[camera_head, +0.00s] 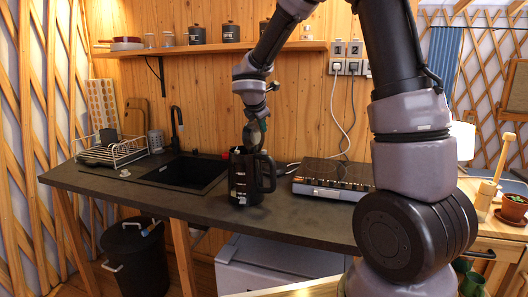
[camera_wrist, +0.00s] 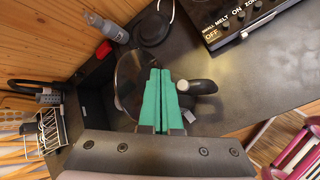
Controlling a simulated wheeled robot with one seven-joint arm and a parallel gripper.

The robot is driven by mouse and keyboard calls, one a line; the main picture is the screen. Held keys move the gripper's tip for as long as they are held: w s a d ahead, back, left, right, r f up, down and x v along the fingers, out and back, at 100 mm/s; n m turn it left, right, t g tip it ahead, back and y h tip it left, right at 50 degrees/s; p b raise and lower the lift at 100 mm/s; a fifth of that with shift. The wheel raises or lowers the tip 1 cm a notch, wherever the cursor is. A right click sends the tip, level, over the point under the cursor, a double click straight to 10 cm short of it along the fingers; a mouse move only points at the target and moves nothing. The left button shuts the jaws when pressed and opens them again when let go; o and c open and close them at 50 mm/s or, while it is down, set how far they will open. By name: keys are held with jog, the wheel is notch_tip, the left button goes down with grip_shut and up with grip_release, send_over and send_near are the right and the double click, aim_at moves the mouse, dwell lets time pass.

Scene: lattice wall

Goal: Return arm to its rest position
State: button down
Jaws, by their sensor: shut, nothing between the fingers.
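My gripper (camera_head: 254,138) is at the end of my arm, which reaches over the counter (camera_head: 215,212). In the wrist view its green fingers (camera_wrist: 160,98) are pressed together with nothing between them. A black kettle (camera_head: 243,180) stands upright on the counter just below the gripper, its handle toward the right. In the wrist view the kettle (camera_wrist: 128,85) lies under and beside the fingers, partly hidden by them, with its handle (camera_wrist: 203,87) to their right. I cannot tell how wide the gap between fingers and kettle is.
A black sink (camera_head: 185,174) and a dish rack (camera_head: 112,152) are left of the kettle. A hotplate (camera_head: 333,178) is to its right. A round black base (camera_wrist: 153,28) sits behind the kettle. A shelf (camera_head: 215,47) with canisters runs along the wall near my arm.

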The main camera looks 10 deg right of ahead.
dwell(0.3)
jog(key=s+d+r+m+g, duration=0.1)
jog(key=s+d+r+m, duration=0.5)
jog(key=s+d+m, duration=0.15)
jog(key=s+r+m+y, duration=0.2)
jog(key=s+m+y, duration=0.1)
jog(key=s+m, duration=0.6)
jog(key=s+a+r+m+y, duration=0.1)
jog(key=s+r+m+y, duration=0.1)
jog(key=s+m, duration=0.8)
jog(key=s+r, duration=0.1)
jog(key=s, duration=0.4)
jog(key=shift+s+y, duration=0.3)
jog(key=shift+y, duration=0.1)
